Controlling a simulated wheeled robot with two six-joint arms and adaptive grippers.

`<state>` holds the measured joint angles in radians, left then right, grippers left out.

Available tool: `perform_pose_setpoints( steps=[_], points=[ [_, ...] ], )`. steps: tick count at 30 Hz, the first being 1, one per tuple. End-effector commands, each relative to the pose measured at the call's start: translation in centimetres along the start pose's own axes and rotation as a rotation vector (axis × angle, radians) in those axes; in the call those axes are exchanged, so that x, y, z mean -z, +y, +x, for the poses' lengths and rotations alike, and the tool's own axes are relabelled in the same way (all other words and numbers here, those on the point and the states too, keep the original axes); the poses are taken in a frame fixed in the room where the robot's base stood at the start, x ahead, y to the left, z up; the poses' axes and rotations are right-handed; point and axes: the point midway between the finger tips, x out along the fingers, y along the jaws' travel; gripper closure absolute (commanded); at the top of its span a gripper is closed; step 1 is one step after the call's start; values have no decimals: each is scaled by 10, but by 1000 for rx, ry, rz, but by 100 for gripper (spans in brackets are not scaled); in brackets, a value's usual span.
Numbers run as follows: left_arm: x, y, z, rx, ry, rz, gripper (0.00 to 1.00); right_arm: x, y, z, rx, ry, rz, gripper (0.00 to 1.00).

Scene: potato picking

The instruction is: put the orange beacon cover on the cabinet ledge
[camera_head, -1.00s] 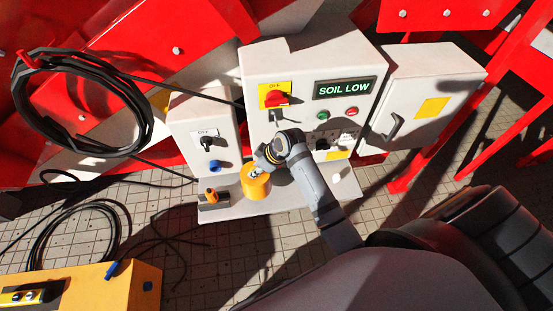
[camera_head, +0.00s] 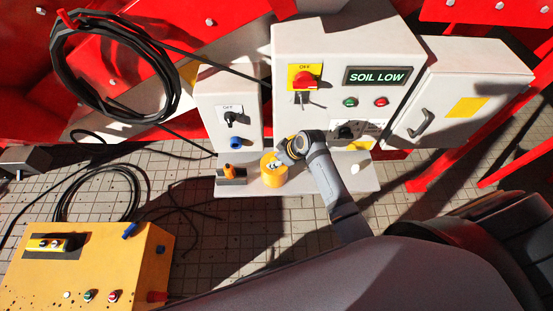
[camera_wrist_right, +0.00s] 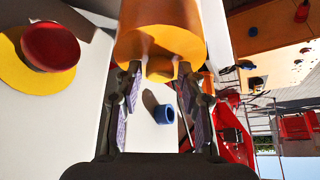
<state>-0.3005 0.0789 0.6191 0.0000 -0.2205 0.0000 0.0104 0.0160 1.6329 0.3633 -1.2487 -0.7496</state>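The orange beacon cover (camera_head: 273,173) is a yellow-orange cylinder on the left half of the white cabinet ledge (camera_head: 318,183). It appears upright and resting on the ledge. My right gripper (camera_head: 281,158) is at its top, coming in from the upper right. In the right wrist view the cover (camera_wrist_right: 160,35) fills the top centre. Its small knob lies between the fingertips of my right gripper (camera_wrist_right: 160,72), with slight gaps visible on both sides, so the fingers look open. My left gripper is not in view.
A small orange-topped part (camera_head: 229,171) on a grey block stands left of the cover. A white knob (camera_head: 355,169) is on the ledge's right. The white cabinet (camera_head: 340,45) with switches rises behind. A yellow control box (camera_head: 85,275) and black cables (camera_head: 100,190) are at left.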

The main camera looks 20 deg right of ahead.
Motion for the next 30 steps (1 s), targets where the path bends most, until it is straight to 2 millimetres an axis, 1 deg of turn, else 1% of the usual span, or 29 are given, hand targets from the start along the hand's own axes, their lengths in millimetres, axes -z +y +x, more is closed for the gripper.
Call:
perform_pose_setpoints(
  steps=[9, 12, 14, 17, 21, 24, 27, 30],
  points=[
    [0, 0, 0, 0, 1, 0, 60, 0, 0, 0, 0, 0, 0, 49],
    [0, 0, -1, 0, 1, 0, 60, 1, 0, -6, -1, 0, -1, 49],
    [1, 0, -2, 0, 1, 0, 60, 1, 1, -14, -3, 0, -2, 49],
    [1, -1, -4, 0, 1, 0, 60, 1, 1, -37, -3, 0, -3, 49],
    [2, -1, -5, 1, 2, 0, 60, 1, 2, -73, -5, -1, -5, 49],
    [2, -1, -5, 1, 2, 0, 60, 1, 1, -94, -4, -2, -4, 49],
    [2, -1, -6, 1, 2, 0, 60, 1, 2, -110, -3, 0, -3, 49],
    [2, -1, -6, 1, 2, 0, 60, 1, 1, -119, -1, -1, -1, 49]
  ],
)
